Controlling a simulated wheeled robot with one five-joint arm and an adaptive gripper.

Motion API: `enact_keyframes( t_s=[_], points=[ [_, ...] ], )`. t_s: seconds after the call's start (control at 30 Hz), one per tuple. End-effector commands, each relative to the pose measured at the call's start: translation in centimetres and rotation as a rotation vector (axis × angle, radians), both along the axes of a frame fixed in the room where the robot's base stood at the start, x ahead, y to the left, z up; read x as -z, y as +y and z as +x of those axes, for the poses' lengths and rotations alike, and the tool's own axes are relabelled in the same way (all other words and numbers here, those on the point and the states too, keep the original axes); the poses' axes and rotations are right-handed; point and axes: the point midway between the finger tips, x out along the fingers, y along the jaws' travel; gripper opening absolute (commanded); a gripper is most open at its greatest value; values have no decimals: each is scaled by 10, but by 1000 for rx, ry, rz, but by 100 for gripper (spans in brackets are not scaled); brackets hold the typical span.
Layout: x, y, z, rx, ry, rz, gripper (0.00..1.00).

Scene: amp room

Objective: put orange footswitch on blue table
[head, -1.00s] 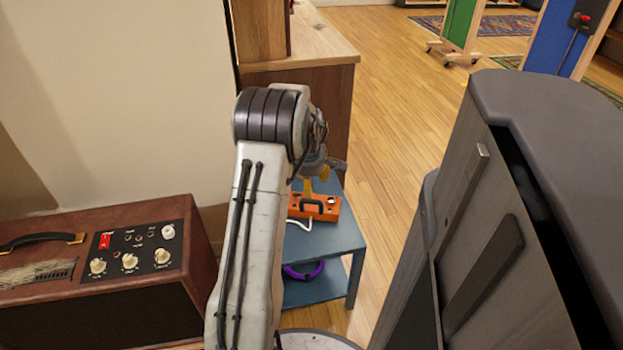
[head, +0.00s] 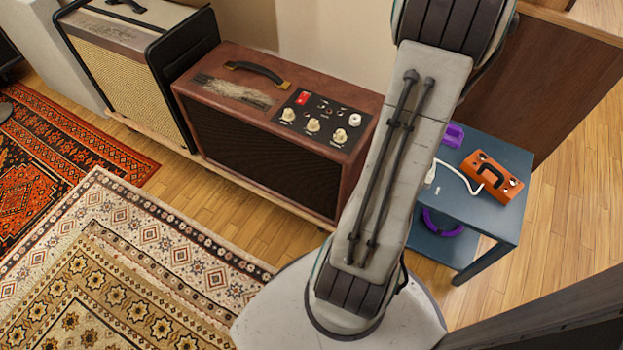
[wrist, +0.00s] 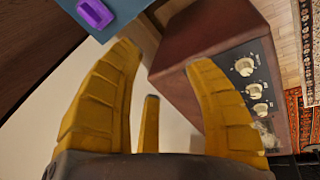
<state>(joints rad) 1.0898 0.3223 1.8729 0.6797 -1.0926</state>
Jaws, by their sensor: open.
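A corner of the blue table (wrist: 115,15) with a purple object (wrist: 95,13) shows at the top left of that view. The footswitch is not in the wrist view.
The purple object (head: 450,135) stands on the table's back left corner. A purple ring-shaped thing (head: 440,222) is on the lower shelf. A brown amplifier (head: 270,150) stands left of my arm, and a wooden cabinet (head: 550,85) behind the table. Patterned rugs (head: 130,270) cover the left floor.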

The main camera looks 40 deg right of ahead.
Motion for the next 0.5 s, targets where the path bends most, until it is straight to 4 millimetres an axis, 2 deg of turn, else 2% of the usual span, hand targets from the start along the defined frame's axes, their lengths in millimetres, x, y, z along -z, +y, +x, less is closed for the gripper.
enact_keyframes(
  t_s=[0.03,0.1,0.17,0.2,0.33,0.4,0.5],
  points=[
    [-13,35,24,-21,-17,8,48],
    [-24,80,45,-24,-37,29,48],
    [-33,119,57,-28,-51,47,48],
    [-38,144,62,-29,-60,60,48],
    [-50,225,64,-35,-83,104,48],
    [-53,263,57,-38,-90,128,48],
    [-55,307,41,-39,-96,159,48]
  ],
)
